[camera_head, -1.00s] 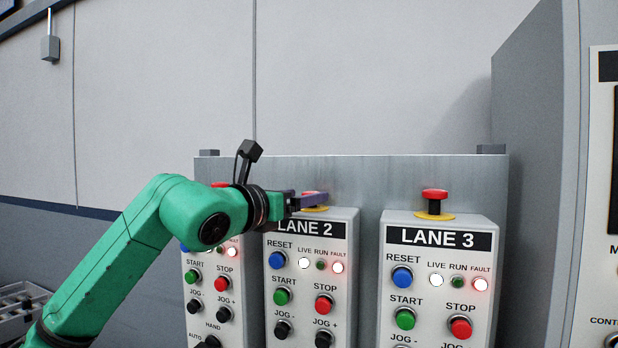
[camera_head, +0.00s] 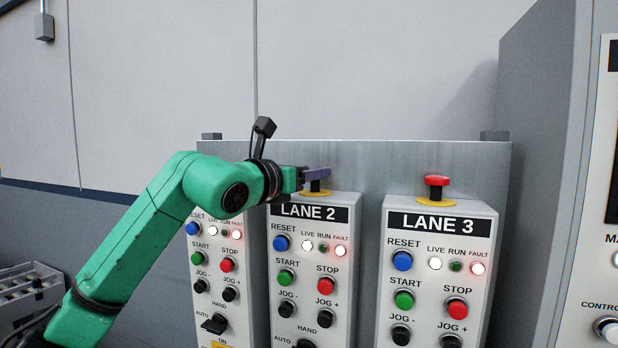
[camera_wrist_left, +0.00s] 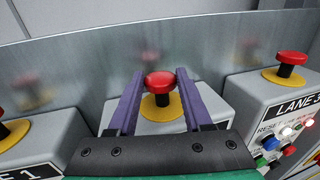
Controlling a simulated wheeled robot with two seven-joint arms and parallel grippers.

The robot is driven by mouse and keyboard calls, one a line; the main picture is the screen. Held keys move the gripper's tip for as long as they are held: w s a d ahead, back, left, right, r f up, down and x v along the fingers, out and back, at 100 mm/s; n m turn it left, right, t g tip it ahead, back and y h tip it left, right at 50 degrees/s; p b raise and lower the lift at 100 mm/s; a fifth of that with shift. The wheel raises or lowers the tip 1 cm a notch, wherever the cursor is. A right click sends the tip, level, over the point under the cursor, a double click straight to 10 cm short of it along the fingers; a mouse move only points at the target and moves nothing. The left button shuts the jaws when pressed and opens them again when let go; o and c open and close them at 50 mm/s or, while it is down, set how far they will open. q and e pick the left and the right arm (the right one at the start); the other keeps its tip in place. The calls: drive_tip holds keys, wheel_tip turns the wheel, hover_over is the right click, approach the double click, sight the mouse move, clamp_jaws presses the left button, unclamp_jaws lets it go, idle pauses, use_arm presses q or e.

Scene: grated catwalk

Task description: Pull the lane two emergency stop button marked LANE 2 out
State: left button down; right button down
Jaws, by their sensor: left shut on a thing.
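The LANE 2 emergency stop button (camera_wrist_left: 160,83) has a red cap on a dark stem above a yellow collar (camera_head: 316,194). It stands on top of the grey LANE 2 box (camera_head: 345,235). My left gripper (camera_head: 318,173) reaches in from the left at cap height, its purple fingers hiding the cap in the head view. In the left wrist view the fingers (camera_wrist_left: 158,88) lie on either side of the cap, shut on it. A length of dark stem shows between the fingers and the collar. My right gripper is not in view.
The LANE 3 box (camera_head: 440,250) stands to the right with its own red button (camera_head: 437,181). The LANE 1 box (camera_head: 215,270) is to the left, its top hidden behind my arm. A metal back plate (camera_head: 380,165) rises close behind the boxes.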

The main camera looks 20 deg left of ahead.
use_arm(q)
drive_tip(key=shift+s+r, duration=0.1)
drive_tip(key=shift+r, duration=0.2)
drive_tip(key=shift+c, duration=1.6)
unclamp_jaws()
drive_tip(key=shift+f, duration=0.1)
drive_tip(key=b+v, duration=0.7)
drive_tip(key=v, duration=0.7)
drive_tip(key=shift+s, duration=0.1)
